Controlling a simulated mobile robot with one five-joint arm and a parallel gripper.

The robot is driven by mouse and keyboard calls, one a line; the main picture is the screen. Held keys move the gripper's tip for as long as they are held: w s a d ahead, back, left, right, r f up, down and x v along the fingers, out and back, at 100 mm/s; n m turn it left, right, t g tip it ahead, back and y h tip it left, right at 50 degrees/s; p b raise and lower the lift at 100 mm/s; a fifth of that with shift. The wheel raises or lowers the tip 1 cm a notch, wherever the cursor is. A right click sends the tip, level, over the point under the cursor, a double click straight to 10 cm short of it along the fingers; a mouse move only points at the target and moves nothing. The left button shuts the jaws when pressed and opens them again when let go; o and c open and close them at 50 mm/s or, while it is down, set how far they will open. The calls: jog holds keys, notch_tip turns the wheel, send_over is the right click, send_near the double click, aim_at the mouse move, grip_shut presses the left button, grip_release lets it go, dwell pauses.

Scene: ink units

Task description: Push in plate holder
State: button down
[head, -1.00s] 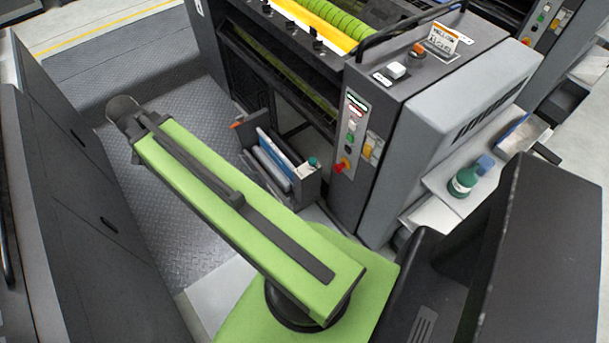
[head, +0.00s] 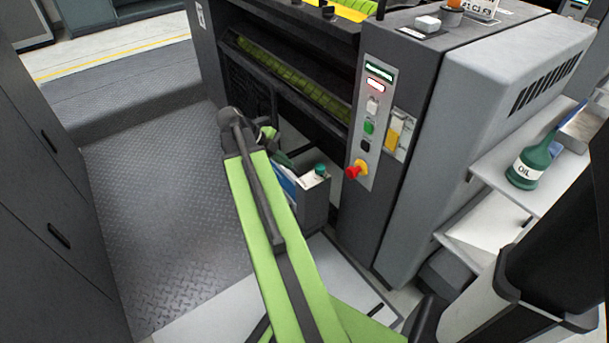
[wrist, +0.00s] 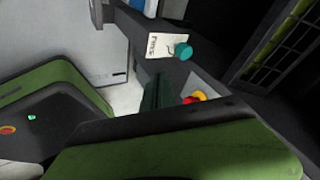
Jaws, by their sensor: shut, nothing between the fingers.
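The plate holder (head: 315,205) is a dark grey open box low at the press's side, with blue and white plates in it. It stands out from the press. A white label and a teal knob are at its near end; in the wrist view the holder (wrist: 150,38) crosses the top, with the label and knob clear. My green arm hides its left part in the head view. My gripper (wrist: 158,92) is shut and empty, just below the holder's label end in the wrist view. I cannot tell whether it touches the holder.
The press (head: 425,130) stands right of the holder, with a button panel and a red-and-yellow emergency stop (head: 356,170) close by. A shelf with a green oil bottle (head: 530,165) is farther right. Dark cabinets (head: 50,200) line the left. The ribbed floor (head: 160,190) between is clear.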

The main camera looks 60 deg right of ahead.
jog(key=b, duration=0.9)
send_near(310, 180)
jog(key=s+f, duration=0.1)
jog(key=s, duration=0.1)
jog(key=s+f, duration=0.2)
jog(key=shift+d+f, duration=0.1)
jog(key=shift+f, duration=0.1)
jog(key=d, duration=0.1)
jog(key=d+r+p, duration=0.1)
jog(key=shift+d+p, duration=0.3)
jog(key=shift+d, duration=0.05)
jog(key=shift+s+d, duration=0.1)
jog(key=shift+d, duration=0.55)
